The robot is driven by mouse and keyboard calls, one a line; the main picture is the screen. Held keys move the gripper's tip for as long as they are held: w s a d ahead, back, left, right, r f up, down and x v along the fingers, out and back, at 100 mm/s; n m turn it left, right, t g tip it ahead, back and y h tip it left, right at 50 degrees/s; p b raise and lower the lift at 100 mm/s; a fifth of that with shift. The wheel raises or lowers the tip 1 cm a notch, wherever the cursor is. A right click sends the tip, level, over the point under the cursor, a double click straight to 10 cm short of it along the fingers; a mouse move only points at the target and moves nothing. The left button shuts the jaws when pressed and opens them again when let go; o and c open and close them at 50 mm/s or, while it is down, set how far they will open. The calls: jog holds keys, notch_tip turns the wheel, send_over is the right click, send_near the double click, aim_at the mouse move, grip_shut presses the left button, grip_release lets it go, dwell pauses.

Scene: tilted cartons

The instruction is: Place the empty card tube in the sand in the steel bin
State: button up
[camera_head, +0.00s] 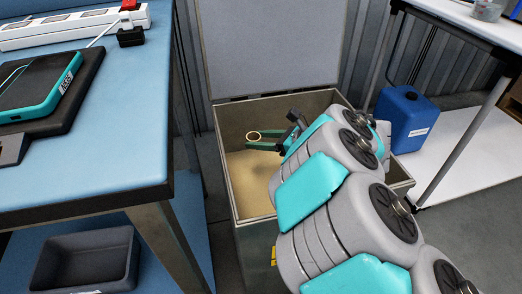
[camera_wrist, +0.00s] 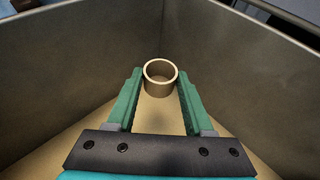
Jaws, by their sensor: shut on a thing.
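The card tube (camera_wrist: 160,88) is a short tan ring with an open, empty top. It stands roughly upright between the fingertips of my gripper (camera_wrist: 160,78) in the wrist view, and my gripper is shut on it. In the head view the tube (camera_head: 253,136) shows inside the steel bin (camera_head: 224,165), toward its back. Pale sand (camera_head: 247,187) covers the bin's floor. I cannot tell whether the tube's lower end touches the sand. My arm hides the bin's right and front parts.
The bin's lid (camera_head: 268,45) stands open behind it. A blue workbench (camera_head: 110,130) with a teal-edged device (camera_head: 40,85) and a power strip (camera_head: 75,27) is on the left. A blue jerrycan (camera_head: 404,118) stands on the right. A dark tray (camera_head: 85,260) sits below the bench.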

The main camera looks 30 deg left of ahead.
jog(key=shift+f, duration=1.95)
jog(key=shift+f+b, duration=0.6)
jog(key=shift+b, duration=0.45)
jog(key=o, duration=1.3)
jog(key=shift+r, duration=0.15)
jog(key=r+p, duration=0.1)
jog(key=p, duration=0.2)
jog(key=shift+r, duration=0.3)
jog(key=b+v, duration=0.1)
jog(key=v, duration=0.6)
jog(key=shift+d+b, duration=0.2)
jog(key=shift+b, duration=0.15)
